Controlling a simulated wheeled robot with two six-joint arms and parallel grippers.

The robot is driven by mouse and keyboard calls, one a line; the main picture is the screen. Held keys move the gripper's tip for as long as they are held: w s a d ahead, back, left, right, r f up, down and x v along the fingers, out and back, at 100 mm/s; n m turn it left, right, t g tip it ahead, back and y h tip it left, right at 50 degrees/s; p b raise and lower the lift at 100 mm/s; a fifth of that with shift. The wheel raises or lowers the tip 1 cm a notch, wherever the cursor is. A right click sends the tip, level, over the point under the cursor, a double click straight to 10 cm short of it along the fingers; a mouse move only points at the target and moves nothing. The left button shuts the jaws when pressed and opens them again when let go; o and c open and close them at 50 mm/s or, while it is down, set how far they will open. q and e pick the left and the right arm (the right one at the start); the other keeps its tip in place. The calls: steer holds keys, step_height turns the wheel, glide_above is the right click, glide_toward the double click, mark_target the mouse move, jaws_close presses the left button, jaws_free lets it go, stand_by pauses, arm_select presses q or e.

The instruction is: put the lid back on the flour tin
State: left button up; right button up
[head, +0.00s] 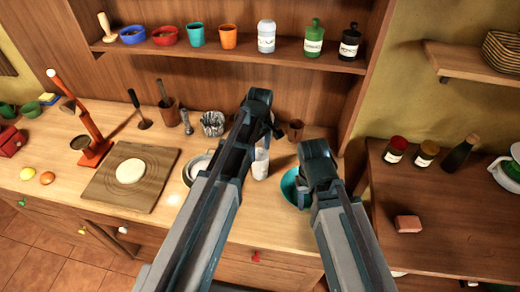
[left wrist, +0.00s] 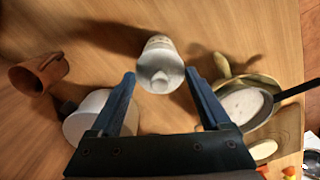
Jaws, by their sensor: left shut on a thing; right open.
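A small white cylinder (head: 261,164) shows beside my left forearm. In the left wrist view, a pale, round-topped cylinder (left wrist: 160,70) that looks like the same thing sits between the fingertips of my left gripper (left wrist: 160,78), which is shut on it. I cannot tell if it is the flour tin, or if it is lifted. A larger white round thing (left wrist: 88,118) is partly behind one finger; I cannot tell if it is the tin or its lid. My right gripper (head: 301,196) is open by a teal bowl (head: 288,184), its fingertips mostly hidden.
A brown mug (head: 295,130) stands near the left gripper. A pan (left wrist: 262,83) lies on its other side. The front middle counter is fairly clear.

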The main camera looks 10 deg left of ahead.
stand_by(0.4)
arm_select(q)
steer(key=o, duration=1.2)
steer(key=shift+c, duration=0.2)
steer(key=shift+r+p, duration=3.55)
jaws_close()
steer(key=shift+f, duration=0.25)
